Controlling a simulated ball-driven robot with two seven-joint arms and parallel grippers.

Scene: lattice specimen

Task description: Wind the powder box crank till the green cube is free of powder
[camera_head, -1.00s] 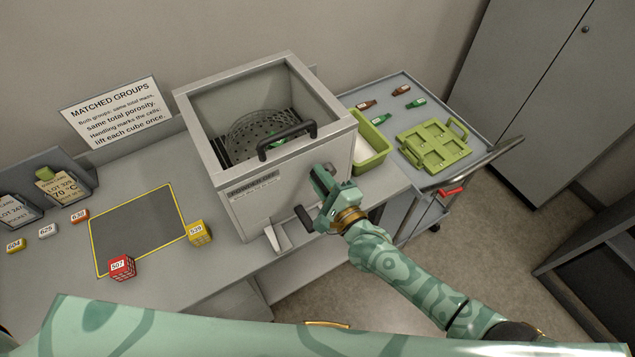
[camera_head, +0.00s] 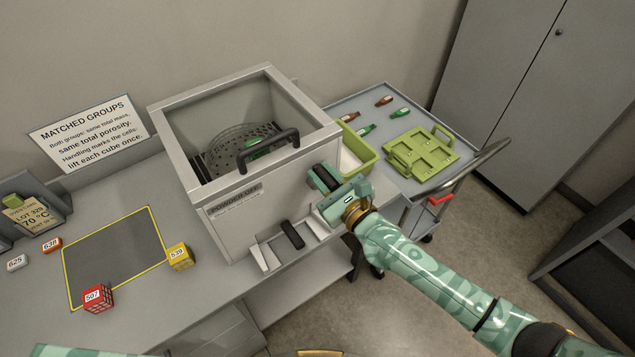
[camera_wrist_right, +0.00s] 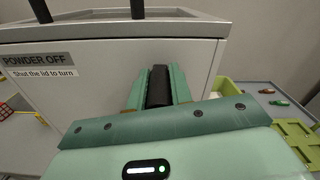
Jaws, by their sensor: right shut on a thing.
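The powder box (camera_head: 222,220) is a grey box on the bench, labelled "POWDER OFF". Inside it a round perforated basket (camera_head: 222,152) shows. The green cube (camera_head: 257,150) sits there, partly hidden behind a black handle (camera_head: 268,146) across the box top. I cannot tell how much powder is on it. My right gripper (camera_head: 326,181) is at the right of the box front, shut on the black crank grip (camera_wrist_right: 158,86), which shows between the fingers in the right wrist view. The rest of the crank is hidden. My left gripper is out of view.
A black grip (camera_head: 292,234) sits low on the box front. A yellow-edged dark mat (camera_head: 118,252), red cube (camera_head: 98,298) and yellow cube (camera_head: 180,257) lie left. A trolley (camera_head: 400,100) with a green tray (camera_head: 422,155) stands right. A green bin (camera_head: 366,160) is beside the box.

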